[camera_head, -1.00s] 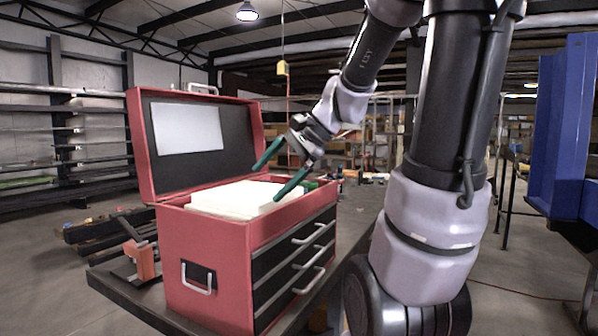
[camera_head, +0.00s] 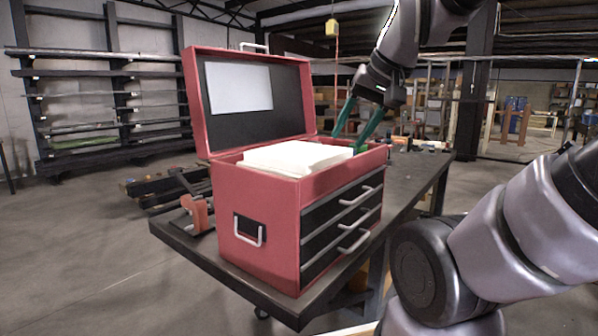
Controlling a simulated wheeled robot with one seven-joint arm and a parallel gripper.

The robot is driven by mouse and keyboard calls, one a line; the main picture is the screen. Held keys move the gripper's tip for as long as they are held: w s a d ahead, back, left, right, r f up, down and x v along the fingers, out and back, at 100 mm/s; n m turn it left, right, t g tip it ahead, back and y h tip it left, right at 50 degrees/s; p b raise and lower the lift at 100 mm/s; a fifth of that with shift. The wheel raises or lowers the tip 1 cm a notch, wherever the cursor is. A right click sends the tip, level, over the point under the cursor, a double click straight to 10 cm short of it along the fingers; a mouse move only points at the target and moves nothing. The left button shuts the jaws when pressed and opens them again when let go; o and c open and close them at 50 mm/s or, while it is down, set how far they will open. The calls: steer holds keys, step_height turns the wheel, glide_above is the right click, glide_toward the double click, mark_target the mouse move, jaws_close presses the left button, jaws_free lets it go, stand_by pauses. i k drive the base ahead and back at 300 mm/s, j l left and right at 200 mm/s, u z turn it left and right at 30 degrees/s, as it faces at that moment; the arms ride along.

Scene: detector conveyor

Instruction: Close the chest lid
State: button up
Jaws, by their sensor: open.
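The red chest (camera_head: 256,210) stands on a dark table, with black drawer fronts and silver handles on its right side. Its lid (camera_head: 285,120) is open and stands up at the back, with a white panel on the dark inside and a handle on its top edge. A white block-like item (camera_head: 297,157) fills much of the chest's top. My gripper (camera_head: 353,127) is open, its two green fingers pointing down behind the chest's far right end, to the right of the lid. It appears apart from the lid; the fingertips are partly hidden near the chest rim.
The dark table (camera_head: 415,178) extends to the right behind the chest, with small items on its far part. A red clamp-like tool (camera_head: 197,211) is at the table's left edge. Shelving (camera_head: 100,100) lines the left wall.

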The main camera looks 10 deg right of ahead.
mark_target(240, 101)
steer(key=k+l+z, duration=0.15)
steer(key=k+z, duration=0.25)
steer(key=k, duration=0.25)
steer(key=j+z, duration=0.1)
steer(key=z, duration=0.35)
steer(key=j+z, duration=0.1)
steer(key=z, duration=0.35)
steer(key=j+z, duration=0.15)
steer(key=z, duration=0.25)
steer(key=j+z, duration=0.15)
steer(key=z, duration=0.3)
steer(key=k+j, duration=0.1)
steer(key=j, duration=0.4)
steer(key=k+j, duration=0.15)
steer(key=j, duration=0.4)
steer(key=k+j, duration=0.1)
steer(key=j, duration=0.4)
steer(key=k+j, duration=0.15)
steer(key=j, duration=0.35)
steer(key=k+j, duration=0.1)
steer(key=j, duration=0.4)
steer(key=k+j, duration=0.15)
steer(key=j, duration=0.4)
steer(key=k+j, duration=0.1)
steer(key=j, duration=0.4)
steer(key=k+j+z, duration=0.1)
steer(key=j, duration=0.8)
steer(key=k+j, duration=0.1)
steer(key=j, duration=0.25)
